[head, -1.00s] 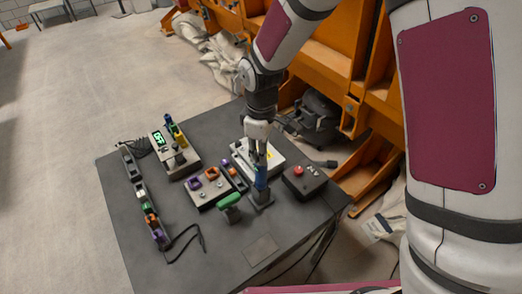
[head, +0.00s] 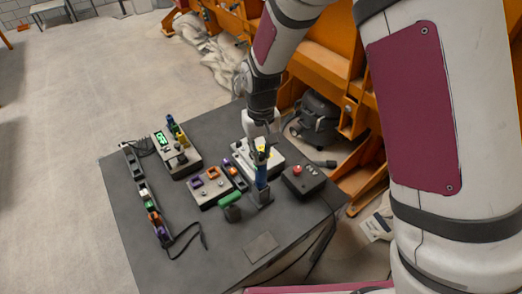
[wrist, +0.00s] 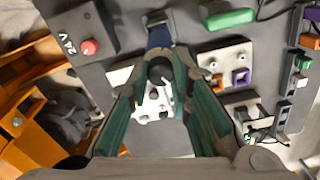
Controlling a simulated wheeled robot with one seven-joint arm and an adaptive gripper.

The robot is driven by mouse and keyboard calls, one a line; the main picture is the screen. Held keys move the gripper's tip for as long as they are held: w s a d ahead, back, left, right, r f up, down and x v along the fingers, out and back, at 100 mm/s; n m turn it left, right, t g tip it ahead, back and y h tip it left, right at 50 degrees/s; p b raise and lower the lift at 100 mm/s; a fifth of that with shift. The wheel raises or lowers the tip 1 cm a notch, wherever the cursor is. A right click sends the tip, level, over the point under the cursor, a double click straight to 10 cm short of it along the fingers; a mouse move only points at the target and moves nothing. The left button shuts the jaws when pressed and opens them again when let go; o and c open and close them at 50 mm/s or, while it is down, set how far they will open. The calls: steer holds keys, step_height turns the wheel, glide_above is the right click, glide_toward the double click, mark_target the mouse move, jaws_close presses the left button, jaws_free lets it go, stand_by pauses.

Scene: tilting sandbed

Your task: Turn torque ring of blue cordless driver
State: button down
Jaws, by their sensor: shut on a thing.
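The blue cordless driver (head: 261,178) stands upright on its dark foot near the right front of the dark table. It also shows in the wrist view (wrist: 159,37), with its blue body beyond the fingertips. My gripper (head: 261,155) is above the driver, pointing down. In the wrist view, my gripper's (wrist: 164,62) two teal-padded fingers close around the dark round front end of the driver. The torque ring itself is mostly hidden between the fingertips, and its markings cannot be read.
A green-handled tool (head: 229,199) stands close left of the driver. A dark box with a red button (head: 299,172) is close right. A grey box with purple and orange sockets (head: 210,187) lies left, and a white panel (head: 270,154) behind. The table's front is mostly clear.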

mark_target(261, 154)
steer(key=shift+m, duration=0.6)
steer(key=c, duration=1.4)
jaws_free()
steer(key=shift+c, duration=0.2)
step_height(261, 154, up, 12)
